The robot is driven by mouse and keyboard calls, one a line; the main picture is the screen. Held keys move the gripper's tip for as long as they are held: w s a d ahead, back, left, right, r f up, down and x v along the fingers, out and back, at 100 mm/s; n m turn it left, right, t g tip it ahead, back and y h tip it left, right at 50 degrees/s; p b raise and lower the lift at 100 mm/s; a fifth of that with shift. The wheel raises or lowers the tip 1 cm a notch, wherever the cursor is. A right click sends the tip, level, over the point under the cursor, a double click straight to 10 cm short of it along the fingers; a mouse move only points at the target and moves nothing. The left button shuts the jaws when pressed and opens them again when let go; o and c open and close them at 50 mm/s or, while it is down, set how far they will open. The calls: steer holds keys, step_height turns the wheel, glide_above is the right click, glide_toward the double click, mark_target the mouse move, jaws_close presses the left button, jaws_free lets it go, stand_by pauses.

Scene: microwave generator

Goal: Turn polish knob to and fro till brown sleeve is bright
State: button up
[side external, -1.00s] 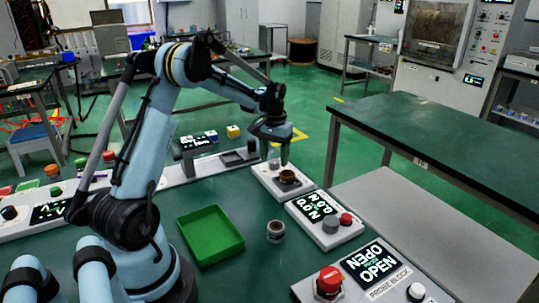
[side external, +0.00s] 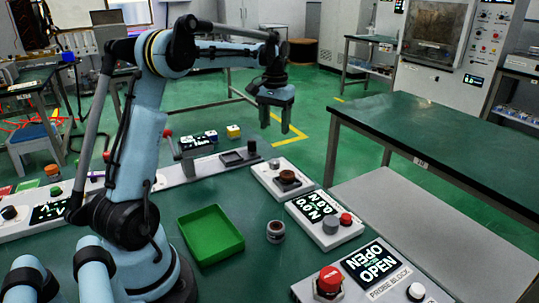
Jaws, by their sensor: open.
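A small brown ring-like piece (side external: 287,174), which looks like the brown sleeve, sits on a dark seat on a white station box (side external: 268,183) right of the table's middle. My gripper (side external: 277,124) is open and empty, pointing down, well above this box and apart from both. Whether the sleeve is bright is too small to tell; it looks brown.
A green tray (side external: 210,236) and a short grey-and-dark cylinder (side external: 275,231) are on the table in front. A display box with grey and red knobs (side external: 325,222) and a probe block box (side external: 375,272) reading OPEN stand at right. A dark-trayed fixture (side external: 238,157) lies behind.

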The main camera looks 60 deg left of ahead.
mark_target(274, 161)
stand_by(0.3)
steer(key=f+n, duration=0.3)
steer(key=f, duration=0.1)
steer(key=f+n, duration=0.3)
steer(key=f, duration=0.1)
steer(key=f+n, duration=0.3)
steer(key=f, duration=0.1)
steer(key=shift+w+a+f, duration=0.1)
steer(key=shift+w+a, duration=0.05)
steer(key=shift+a, duration=0.05)
stand_by(0.5)
steer(key=c, duration=1)
steer(key=shift+c, duration=0.2)
steer(key=shift+m, duration=0.4)
